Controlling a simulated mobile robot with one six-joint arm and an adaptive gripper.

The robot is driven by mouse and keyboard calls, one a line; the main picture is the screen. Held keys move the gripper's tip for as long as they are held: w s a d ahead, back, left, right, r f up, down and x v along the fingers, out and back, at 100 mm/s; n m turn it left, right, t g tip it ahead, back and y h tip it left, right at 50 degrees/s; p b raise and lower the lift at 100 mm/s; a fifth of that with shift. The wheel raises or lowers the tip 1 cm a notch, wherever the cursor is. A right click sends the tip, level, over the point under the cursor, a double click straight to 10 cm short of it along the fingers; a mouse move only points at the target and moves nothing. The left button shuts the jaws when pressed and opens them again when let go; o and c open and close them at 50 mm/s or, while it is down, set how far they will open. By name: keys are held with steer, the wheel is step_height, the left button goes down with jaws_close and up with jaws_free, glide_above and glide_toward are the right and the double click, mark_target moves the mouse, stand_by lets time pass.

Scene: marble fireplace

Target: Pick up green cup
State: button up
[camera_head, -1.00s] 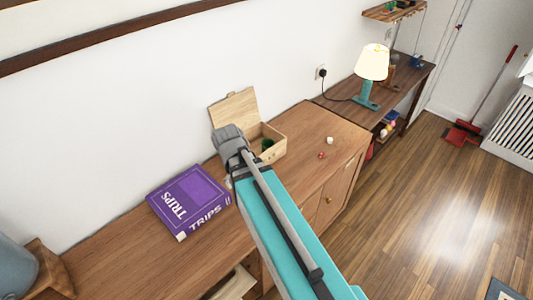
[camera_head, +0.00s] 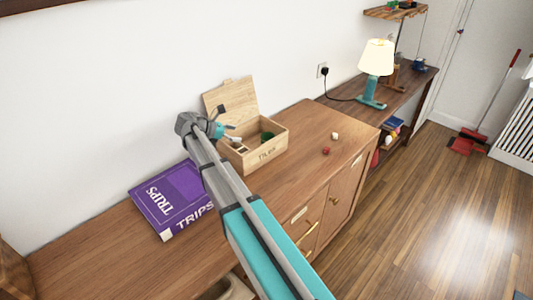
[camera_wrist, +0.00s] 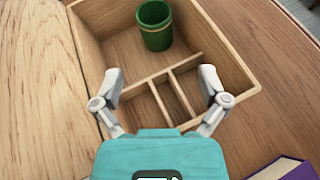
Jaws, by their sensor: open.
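A green cup (camera_wrist: 155,27) stands upright inside an open wooden box, in its large undivided compartment, in the wrist view. In the head view the cup (camera_head: 267,137) shows partly above the wall of the wooden box (camera_head: 262,156). My gripper (camera_wrist: 161,78) is open and empty over the box's small divided compartments, on the near side of the cup and apart from it. In the head view my gripper (camera_head: 231,133) is at the left side of the box, and its fingers are small and partly hidden.
The box's lid (camera_head: 231,97) stands open against the wall side. A purple book (camera_head: 172,197) lies left of the box. Two small dice, one white (camera_head: 335,136) and one red (camera_head: 326,151), lie to its right on the wooden cabinet. A lit lamp (camera_head: 375,75) stands farther back.

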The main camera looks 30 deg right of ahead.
steer(key=shift+w+n+h, duration=0.4)
steer(key=shift+w, duration=0.2)
steer(key=b, duration=0.4)
glide_toward(266, 136)
steer(key=shift+s+d+r, duration=0.1)
steer(key=shift+s+d, duration=0.45)
steer(key=shift+d, duration=0.35)
steer(key=shift+s+d, duration=0.55)
steer(key=shift+d, duration=0.35)
steer(key=shift+s+b+x, duration=0.1)
steer(key=shift+b+x, duration=0.3)
steer(key=shift+x, duration=0.9)
steer(key=shift+s+b+x, duration=0.15)
steer(key=shift+b+x, duration=0.25)
steer(key=shift+x, duration=0.9)
